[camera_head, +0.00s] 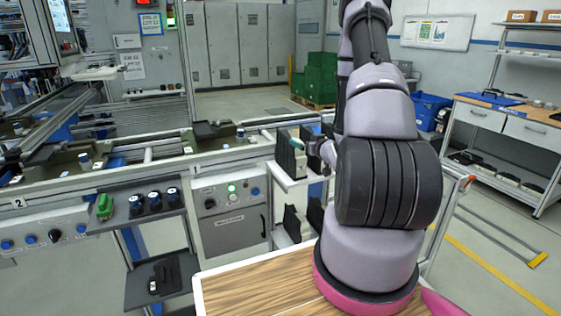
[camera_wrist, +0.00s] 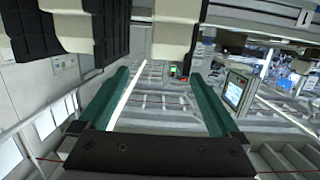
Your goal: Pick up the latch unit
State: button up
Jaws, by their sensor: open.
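My gripper shows in the wrist view (camera_wrist: 158,76) with its two green fingers spread wide and nothing between them. In the head view its green fingertip (camera_head: 296,144) is beside the dark upright parts (camera_head: 284,154) on a white rack, partly hidden by my arm. In the wrist view, black ribbed parts (camera_wrist: 108,28) with beige blocks (camera_wrist: 176,38) fill the top edge, close to the fingers. I cannot tell which of these parts, if any, is the latch unit, or whether a finger touches one.
The white rack (camera_head: 291,184) holds more dark parts (camera_head: 292,222) on its lower level. A conveyor line (camera_head: 125,167) runs across the left. A small shelf (camera_head: 124,216) carries a green item (camera_head: 104,207) and dark round parts.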

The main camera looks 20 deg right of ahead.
aim_at(290, 138)
jog(key=w+f, duration=0.1)
jog(key=w, duration=0.2)
jog(key=w+a, duration=0.1)
jog(key=w, duration=0.2)
jog(key=w+f, duration=0.1)
jog(key=w, duration=0.3)
jog(key=shift+a+f, duration=0.2)
jog(key=shift+f, duration=0.15)
jog(key=shift+c, duration=0.3)
grip_shut()
